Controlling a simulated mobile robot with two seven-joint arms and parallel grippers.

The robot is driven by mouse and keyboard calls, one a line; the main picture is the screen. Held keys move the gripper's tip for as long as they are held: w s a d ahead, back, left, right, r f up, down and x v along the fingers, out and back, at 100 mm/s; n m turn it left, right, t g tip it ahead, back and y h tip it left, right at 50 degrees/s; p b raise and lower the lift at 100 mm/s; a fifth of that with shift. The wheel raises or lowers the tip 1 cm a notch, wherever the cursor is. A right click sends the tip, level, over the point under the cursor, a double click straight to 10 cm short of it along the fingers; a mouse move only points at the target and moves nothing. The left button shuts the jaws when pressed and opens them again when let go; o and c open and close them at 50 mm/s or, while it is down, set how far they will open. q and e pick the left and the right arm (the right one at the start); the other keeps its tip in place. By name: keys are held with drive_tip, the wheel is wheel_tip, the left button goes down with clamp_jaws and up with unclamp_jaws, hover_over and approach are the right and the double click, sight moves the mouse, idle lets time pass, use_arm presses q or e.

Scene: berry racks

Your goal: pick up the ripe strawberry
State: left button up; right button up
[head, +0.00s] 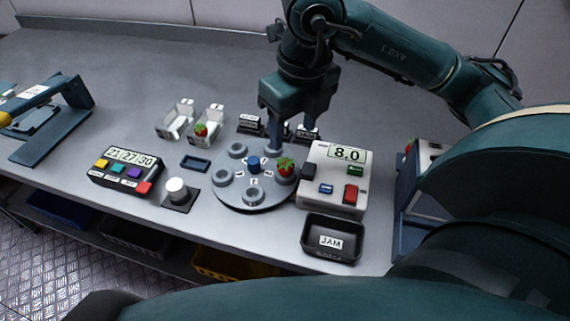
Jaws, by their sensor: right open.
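A red strawberry (286,170) with green leaves sits at the right side of a round grey turntable (231,193). Another red strawberry (201,130) sits in the right one of two clear holders behind the turntable. My right gripper (290,142) points down over the back right of the turntable, just behind the strawberry there. Its fingers are apart and nothing shows between them. I cannot tell how high the tips are above the turntable. My left gripper is not in view.
A white box reading 8.0 (326,192) stands close to the right of the turntable. A black JAM tray (333,240) lies in front of it. A button panel (128,170) and a white knob (177,190) are to the left. Free table lies at the back left.

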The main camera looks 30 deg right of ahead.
sight(286, 163)
drive_tip(key=f, duration=0.3)
drive_tip(key=w+f, duration=0.1)
drive_tip(key=f, duration=0.5)
drive_tip(key=shift+w+a+f+p, duration=0.1)
drive_tip(key=shift+w+a+p, duration=0.1)
drive_tip(key=shift+w+p, duration=0.2)
drive_tip(key=c, duration=0.6)
